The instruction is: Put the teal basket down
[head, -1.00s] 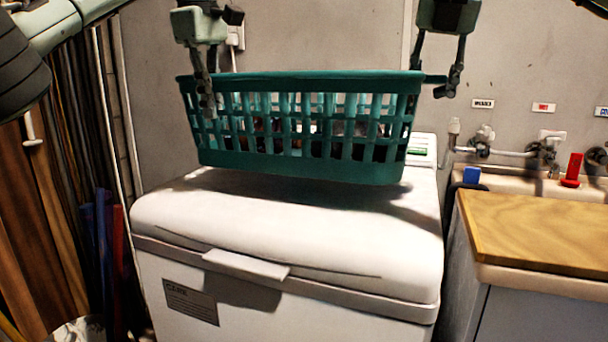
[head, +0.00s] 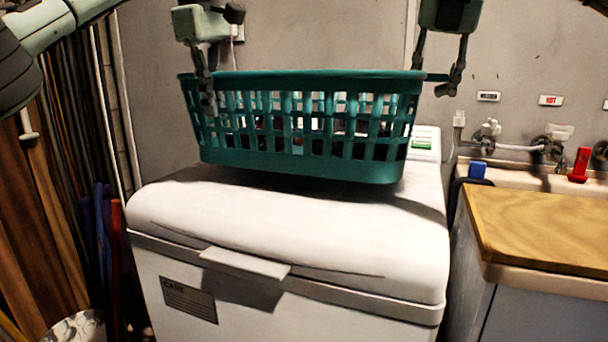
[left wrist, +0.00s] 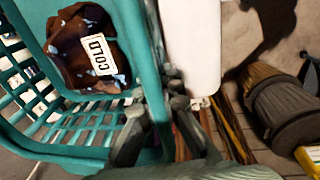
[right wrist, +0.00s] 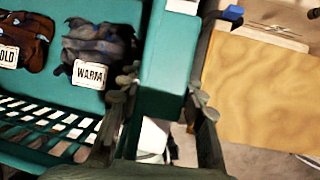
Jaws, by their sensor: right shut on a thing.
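The teal basket (head: 300,165) hangs level over the white washer lid (head: 290,225), with a dark shadow under it. I cannot tell whether its underside touches the lid. My left gripper (head: 208,88) has its fingers on either side of the left end rim; the left wrist view shows the rim between them (left wrist: 157,115). My right gripper (head: 438,80) is shut on the right end rim, also seen in the right wrist view (right wrist: 160,85). Inside lie a brown cloth with a COLD card (left wrist: 90,55) and a grey cloth with a WARM card (right wrist: 98,48).
A wooden countertop (head: 545,230) stands right of the washer, by a sink with taps and a red object (head: 580,164). Boards and poles (head: 55,180) lean at the left. Bins (left wrist: 285,105) show in the left wrist view. The lid's front part is clear.

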